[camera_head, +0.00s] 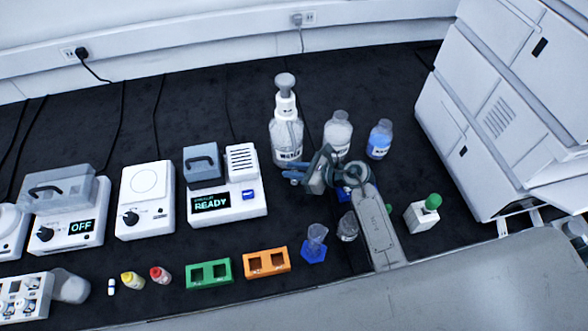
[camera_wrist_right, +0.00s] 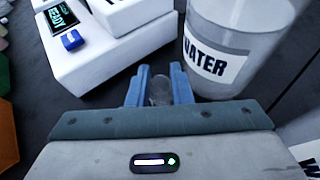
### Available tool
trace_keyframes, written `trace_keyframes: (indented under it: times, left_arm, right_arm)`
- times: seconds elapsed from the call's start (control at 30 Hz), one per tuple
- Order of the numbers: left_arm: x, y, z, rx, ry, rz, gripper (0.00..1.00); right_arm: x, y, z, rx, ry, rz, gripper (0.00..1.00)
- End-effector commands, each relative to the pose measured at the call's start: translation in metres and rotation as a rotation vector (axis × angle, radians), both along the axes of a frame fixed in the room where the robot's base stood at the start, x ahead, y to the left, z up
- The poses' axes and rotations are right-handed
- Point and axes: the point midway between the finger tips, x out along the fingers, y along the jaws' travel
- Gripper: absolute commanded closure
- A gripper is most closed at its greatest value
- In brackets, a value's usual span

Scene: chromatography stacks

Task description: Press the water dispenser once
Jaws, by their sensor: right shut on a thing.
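The water dispenser (camera_head: 286,132) is a clear bottle with a white collar, a grey pump head on top and a WATER label. It stands upright on the dark bench, left of two smaller bottles. My right gripper (camera_head: 294,175) is low in front of its base. In the right wrist view the blue fingers (camera_wrist_right: 160,88) are shut on a small clear vessel (camera_wrist_right: 160,92), and the dispenser (camera_wrist_right: 232,52) stands just right of them. I cannot tell whether they touch the dispenser. The pump head is outside the wrist view. My left gripper is not in view.
A white device reading READY (camera_head: 228,203) stands left of the gripper. A clear bottle (camera_head: 338,135) and a blue-filled bottle (camera_head: 380,140) stand right of the dispenser. A clear flask on a blue base (camera_head: 314,243) and green (camera_head: 209,273) and orange (camera_head: 266,262) racks are in front.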

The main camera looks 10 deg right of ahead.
Motion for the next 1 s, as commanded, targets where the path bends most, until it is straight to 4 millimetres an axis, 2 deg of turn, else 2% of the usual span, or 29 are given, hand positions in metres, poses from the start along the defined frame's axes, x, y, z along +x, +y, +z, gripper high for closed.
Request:
trace_keyframes:
  times: [0.33,0.37,0.47,0.5,0.7,0.8,1.0]
  left_arm:
    - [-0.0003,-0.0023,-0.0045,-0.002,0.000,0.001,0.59]
    - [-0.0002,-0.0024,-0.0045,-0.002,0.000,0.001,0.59]
    - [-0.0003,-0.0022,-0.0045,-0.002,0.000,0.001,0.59]
    - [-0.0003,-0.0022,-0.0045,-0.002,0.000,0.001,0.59]
    - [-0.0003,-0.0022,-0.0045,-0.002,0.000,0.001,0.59]
    - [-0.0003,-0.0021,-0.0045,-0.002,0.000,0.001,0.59]
    - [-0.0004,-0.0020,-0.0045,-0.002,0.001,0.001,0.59]
  right_arm:
    - [-0.0001,0.0000,-0.0041,0.000,0.000,0.000,1.00]
    - [-0.0001,0.0000,-0.0041,0.000,0.000,0.000,0.79]
    - [0.0000,-0.0001,-0.0041,0.000,0.000,0.000,0.59]
    - [0.0000,-0.0001,-0.0041,0.000,0.000,0.000,0.56]
    - [-0.0001,-0.0001,-0.0042,0.000,0.000,0.000,0.54]
    - [-0.0001,-0.0001,-0.0042,0.000,0.000,0.000,0.37]
    - [0.0001,-0.0002,-0.0040,0.000,0.000,0.000,0.37]
